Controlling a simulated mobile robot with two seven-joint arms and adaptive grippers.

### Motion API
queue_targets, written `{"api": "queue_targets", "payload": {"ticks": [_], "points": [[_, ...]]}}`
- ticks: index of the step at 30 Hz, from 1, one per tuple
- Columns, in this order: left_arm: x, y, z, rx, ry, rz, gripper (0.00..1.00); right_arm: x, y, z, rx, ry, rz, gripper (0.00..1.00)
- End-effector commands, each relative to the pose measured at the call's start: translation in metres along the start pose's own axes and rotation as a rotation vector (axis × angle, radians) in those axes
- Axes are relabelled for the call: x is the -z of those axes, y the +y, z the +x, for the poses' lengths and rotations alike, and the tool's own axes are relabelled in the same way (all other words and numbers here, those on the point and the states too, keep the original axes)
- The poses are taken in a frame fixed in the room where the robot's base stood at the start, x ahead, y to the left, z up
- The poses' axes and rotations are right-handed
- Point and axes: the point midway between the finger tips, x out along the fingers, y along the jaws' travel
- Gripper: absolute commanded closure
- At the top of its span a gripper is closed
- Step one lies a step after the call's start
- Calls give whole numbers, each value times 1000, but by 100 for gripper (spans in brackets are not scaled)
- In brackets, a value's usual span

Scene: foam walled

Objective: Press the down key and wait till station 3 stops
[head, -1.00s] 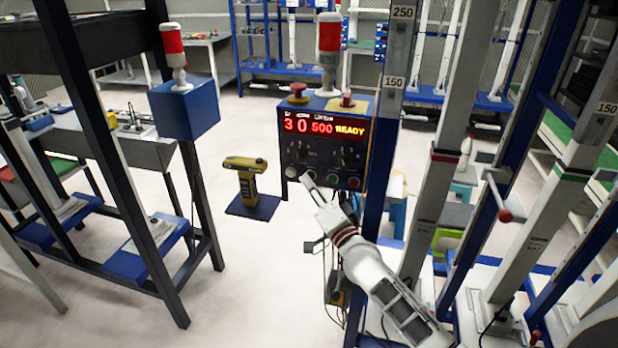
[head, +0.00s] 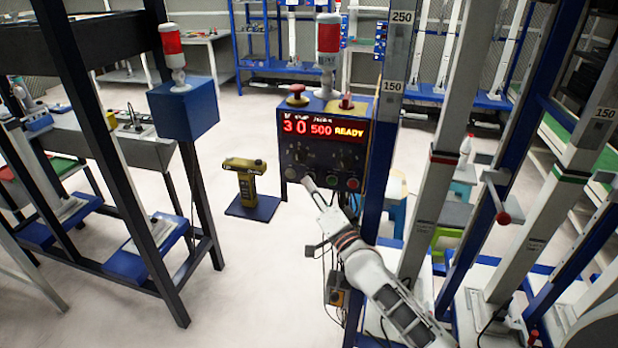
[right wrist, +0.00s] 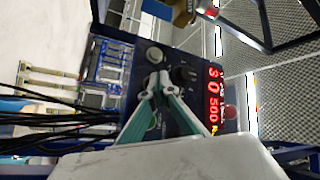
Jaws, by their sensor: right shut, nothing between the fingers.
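A dark control box (head: 325,158) stands centre in the head view. Its lit red and yellow display (head: 322,128) reads 3, 0, 500 and READY; it also shows sideways in the right wrist view (right wrist: 213,98). Key labels are too small to read. My right gripper (head: 308,182) is shut and empty, its tips at the lower panel among the keys; I cannot tell whether they touch. My left gripper is not in view.
A red mushroom button (head: 297,90) and a red-topped lamp (head: 328,45) are on the box. A yellow pendant (head: 246,180) stands on a dark plate to the left. Blue and grey uprights (head: 440,160) crowd the right. Open floor (head: 265,290) lies front left.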

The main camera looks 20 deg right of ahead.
Motion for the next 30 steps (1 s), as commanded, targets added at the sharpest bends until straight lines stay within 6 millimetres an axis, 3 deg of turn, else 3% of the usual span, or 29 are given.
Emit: {"api": "queue_targets", "payload": {"ticks": [5, 21, 30], "points": [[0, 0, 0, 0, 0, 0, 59, 0, 5, -2, -8, 0, -3, 100], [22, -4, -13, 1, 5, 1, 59, -24, -20, -33, -7, -4, 1, 100], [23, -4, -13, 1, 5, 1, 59, -28, -23, -36, -4, -4, 1, 100]]}}
